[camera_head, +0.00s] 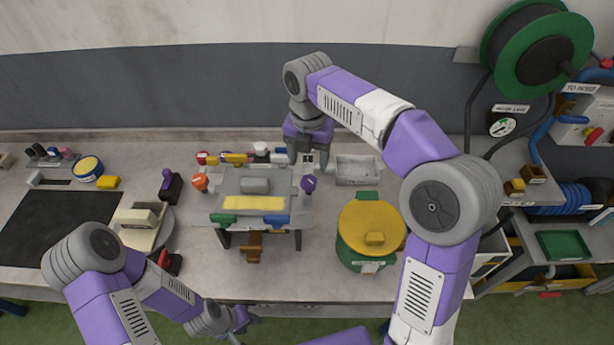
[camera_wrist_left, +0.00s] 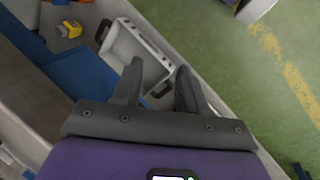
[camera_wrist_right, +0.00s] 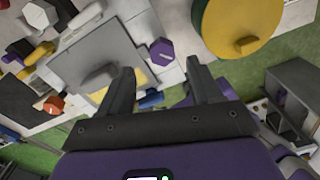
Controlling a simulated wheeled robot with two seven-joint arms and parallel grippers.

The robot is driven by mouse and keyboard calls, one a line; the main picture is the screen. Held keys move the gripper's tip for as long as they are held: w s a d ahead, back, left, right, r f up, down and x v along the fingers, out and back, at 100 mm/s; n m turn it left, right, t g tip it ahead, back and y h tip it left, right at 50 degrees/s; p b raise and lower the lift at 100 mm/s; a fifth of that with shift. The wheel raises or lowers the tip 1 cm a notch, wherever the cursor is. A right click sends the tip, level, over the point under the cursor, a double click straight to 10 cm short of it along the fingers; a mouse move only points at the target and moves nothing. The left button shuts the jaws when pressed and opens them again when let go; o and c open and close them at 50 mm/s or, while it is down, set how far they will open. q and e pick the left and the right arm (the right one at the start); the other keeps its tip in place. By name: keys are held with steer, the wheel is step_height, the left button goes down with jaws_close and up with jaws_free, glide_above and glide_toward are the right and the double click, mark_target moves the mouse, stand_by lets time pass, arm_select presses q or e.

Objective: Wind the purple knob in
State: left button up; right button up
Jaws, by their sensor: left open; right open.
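The purple knob (camera_head: 309,184) is on the right side of the grey turntable fixture (camera_head: 280,182), which bears a yellow strip on top. It also shows in the right wrist view (camera_wrist_right: 162,52), just beyond my fingertips. My right gripper (camera_head: 308,163) is open and empty, pointing down behind the purple knob, apart from it as far as I can see. An orange knob (camera_head: 200,182) is on the fixture's left side. My left gripper (camera_head: 242,322) is open and empty at the front edge of the bench, low and away from the fixture.
A yellow-lidded green drum (camera_head: 370,230) stands right of the fixture. A grey tray (camera_head: 357,170) lies behind it. A beige device (camera_head: 140,226) and a purple-handled black part (camera_head: 169,186) are to the left. A dark mat (camera_head: 50,228) lies far left.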

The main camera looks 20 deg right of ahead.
mark_target(309, 180)
steer(key=f, duration=0.3)
steer(key=f+b, duration=0.1)
steer(key=f, duration=0.1)
steer(key=shift+s+f, duration=0.1)
steer(key=shift+s, duration=0.15)
steer(key=shift+f, duration=0.5)
steer(key=c, duration=1)
steer(key=shift+c, duration=0.2)
